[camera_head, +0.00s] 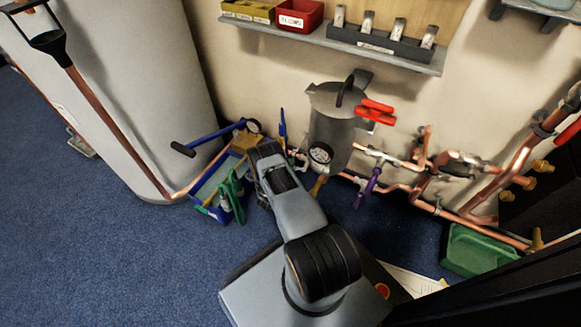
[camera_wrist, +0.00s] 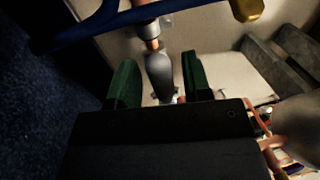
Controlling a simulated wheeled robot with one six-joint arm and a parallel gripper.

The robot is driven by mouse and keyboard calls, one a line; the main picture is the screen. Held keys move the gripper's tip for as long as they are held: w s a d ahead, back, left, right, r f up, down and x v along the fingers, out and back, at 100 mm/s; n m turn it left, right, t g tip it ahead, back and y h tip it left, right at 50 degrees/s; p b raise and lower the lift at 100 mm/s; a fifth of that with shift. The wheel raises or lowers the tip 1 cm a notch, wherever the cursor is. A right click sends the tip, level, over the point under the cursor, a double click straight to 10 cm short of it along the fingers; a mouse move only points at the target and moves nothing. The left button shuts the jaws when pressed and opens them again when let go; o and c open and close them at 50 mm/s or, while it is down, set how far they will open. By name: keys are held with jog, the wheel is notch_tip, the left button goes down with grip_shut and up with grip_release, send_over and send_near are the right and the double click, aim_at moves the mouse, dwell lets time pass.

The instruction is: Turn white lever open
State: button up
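In the wrist view, a pale grey-white rounded piece (camera_wrist: 160,72), which looks like the white lever, hangs below a copper pipe end (camera_wrist: 151,38). My gripper (camera_wrist: 161,84) has two green fingers, one on each side of this piece. They are open, with a narrow gap on the left and a smaller one on the right; contact cannot be told. In the head view my arm reaches away from the base to the wall fittings, and the fingertips are hidden behind my wrist. I cannot make out the white lever clearly there.
A blue handle (camera_head: 213,136) crosses close by, above a blue tray (camera_head: 205,187) with green-handled tools (camera_head: 232,196). A grey canister (camera_head: 331,128), a gauge (camera_head: 320,154), red handles (camera_head: 376,111) and a purple handle (camera_head: 367,188) stand right.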

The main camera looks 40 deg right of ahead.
jog(key=shift+w+a, duration=0.1)
jog(key=shift+r+p, duration=0.3)
jog(key=shift+r, duration=0.2)
notch_tip(320, 180, up, 3)
jog(key=shift+r+p, duration=0.1)
jog(key=shift+p, duration=0.75)
jog(key=s+a+r+p, duration=0.3)
jog(key=s+r, duration=0.1)
jog(key=s, duration=0.2)
jog(key=s+a+r+p, duration=0.3)
jog(key=s+r+p, duration=0.1)
jog(key=s+r, duration=0.1)
jog(key=shift+s+a, duration=0.3)
jog(key=shift+s, duration=0.4)
jog(key=shift+f, duration=0.15)
